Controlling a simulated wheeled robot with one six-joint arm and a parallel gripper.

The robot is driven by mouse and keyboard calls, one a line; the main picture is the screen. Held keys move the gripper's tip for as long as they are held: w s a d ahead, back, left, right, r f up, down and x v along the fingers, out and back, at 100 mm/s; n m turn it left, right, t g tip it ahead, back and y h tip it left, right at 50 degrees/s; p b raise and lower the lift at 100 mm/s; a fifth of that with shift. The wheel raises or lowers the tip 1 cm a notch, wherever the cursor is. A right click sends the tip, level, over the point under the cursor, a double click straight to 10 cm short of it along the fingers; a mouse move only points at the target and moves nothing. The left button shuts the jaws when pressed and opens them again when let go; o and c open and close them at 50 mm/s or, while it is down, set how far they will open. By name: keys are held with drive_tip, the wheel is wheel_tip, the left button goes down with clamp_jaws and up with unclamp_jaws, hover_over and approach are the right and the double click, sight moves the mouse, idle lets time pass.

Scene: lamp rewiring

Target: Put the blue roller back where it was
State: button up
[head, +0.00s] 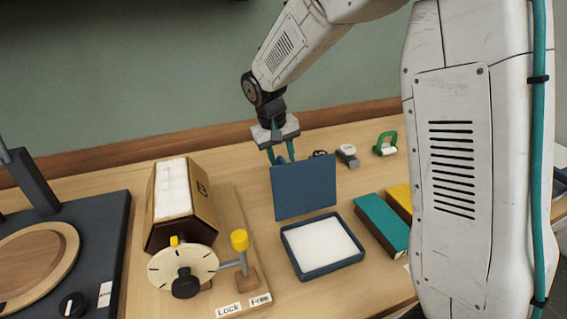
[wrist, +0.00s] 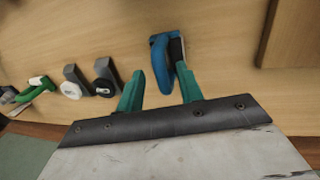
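The blue roller (wrist: 159,58) shows in the wrist view as a blue loop-shaped handle with a dark part along its right side. It lies on the wooden table between my open teal fingers, close to the right finger and with a gap to the left one. My gripper (wrist: 158,73) points down at it. In the head view my gripper (head: 281,154) is behind the raised blue lid (head: 304,188), which hides the roller and the fingertips. I cannot tell whether the right finger touches the roller.
A green-handled roller (head: 385,145) and two grey tools, one grey tool (head: 347,155) clearly visible, are along the back. A blue tray (head: 323,269) with a white pad lies in front. Teal box (head: 381,226) and yellow box (head: 400,199) are right; a dial (head: 183,268) is left.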

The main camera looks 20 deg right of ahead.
drive_tip(key=s+r, duration=0.6)
drive_tip(key=r, duration=0.7)
drive_tip(key=s+d+y, duration=0.1)
drive_tip(key=s, duration=1.2)
drive_tip(key=s+d+f+t+y, duration=0.1)
drive_tip(key=s+d, duration=0.1)
drive_tip(key=s, duration=1.2)
drive_tip(key=shift+s+d, duration=0.25)
drive_tip(key=shift+d, duration=0.05)
drive_tip(key=shift+f, duration=0.1)
